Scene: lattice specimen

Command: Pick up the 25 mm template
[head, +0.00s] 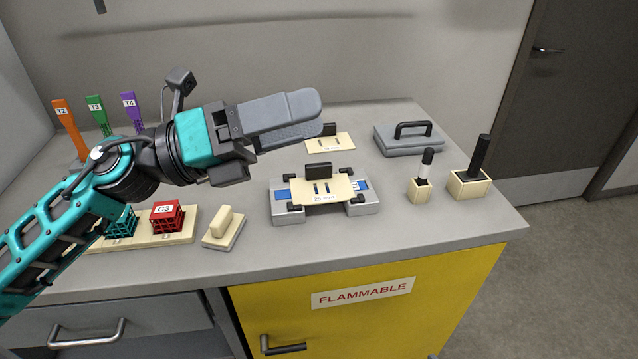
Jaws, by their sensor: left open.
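The 25 mm template (340,189) is a cream plate with two dark slots, a dark block handle at its back edge and a blue "25 mm" label. It sits on a grey fixture (365,208) with blue pads and black clamps, in the middle of the bench. My left gripper (318,116) is above and behind it, to its upper left in the head view. Its fingers point right and are open, with nothing seen between them. They partly cover a second cream template (338,144) behind. My right gripper is not in view.
A grey block with a black handle (408,141) stands at the back right. Two wooden holders (421,195) (469,189) with upright tools stand right. A wooden-handled block (223,232), a rack with a red C3 lattice (166,216) and coloured tools (65,122) are left. The front edge is clear.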

